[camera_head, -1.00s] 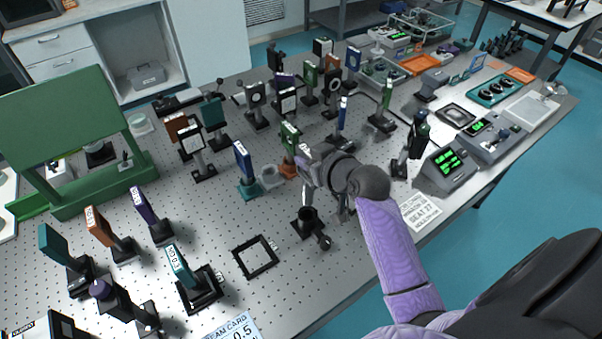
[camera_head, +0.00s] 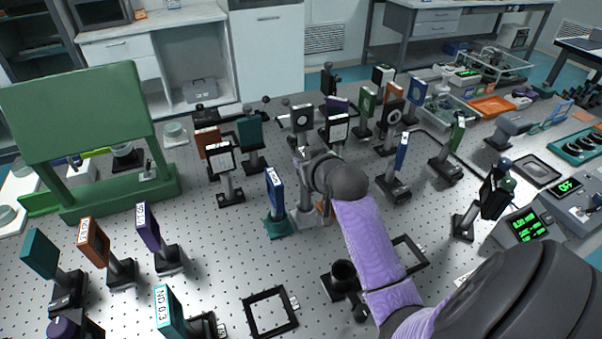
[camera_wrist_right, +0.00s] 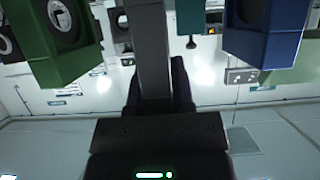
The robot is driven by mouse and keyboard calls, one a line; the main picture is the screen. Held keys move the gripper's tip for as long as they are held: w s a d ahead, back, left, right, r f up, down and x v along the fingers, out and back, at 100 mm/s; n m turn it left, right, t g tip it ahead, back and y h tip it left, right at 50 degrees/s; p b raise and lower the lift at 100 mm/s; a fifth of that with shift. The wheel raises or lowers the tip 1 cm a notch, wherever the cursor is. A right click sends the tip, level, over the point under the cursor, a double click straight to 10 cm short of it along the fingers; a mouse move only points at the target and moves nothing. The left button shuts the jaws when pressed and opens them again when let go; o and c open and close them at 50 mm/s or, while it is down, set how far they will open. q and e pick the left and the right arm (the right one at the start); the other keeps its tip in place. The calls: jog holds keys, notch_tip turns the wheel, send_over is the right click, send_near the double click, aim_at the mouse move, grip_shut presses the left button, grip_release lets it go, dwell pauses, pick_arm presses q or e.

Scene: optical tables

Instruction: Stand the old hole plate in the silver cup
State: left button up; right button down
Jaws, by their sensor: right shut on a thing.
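The hole plate (camera_head: 302,117) is a grey square plate with a round dark-ringed opening, upright on a grey post. My right gripper (camera_head: 301,157) is shut on its post, below the plate; in the right wrist view the grey post (camera_wrist_right: 149,50) stands between my fingers. The silver cup (camera_head: 306,217) is directly below the gripper, on the perforated table. The post's lower part appears in line with the cup; whether it is fully seated I cannot tell. My wrist and forearm hide part of the area on the right. My left gripper is not in view.
A black cup (camera_head: 343,273) stands nearer me. A black frame (camera_head: 270,312) lies in front. Several mounted plates stand behind.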

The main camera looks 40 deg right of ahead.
notch_tip(320, 180, down, 3)
jog(key=shift+f+b, duration=0.1)
jog(key=shift+b, duration=0.4)
jog(key=c, duration=0.9)
grip_release()
jog(key=o, duration=0.4)
jog(key=shift+r, duration=0.25)
jog(key=shift+p+v, duration=1.95)
jog(key=shift+v, duration=4.05)
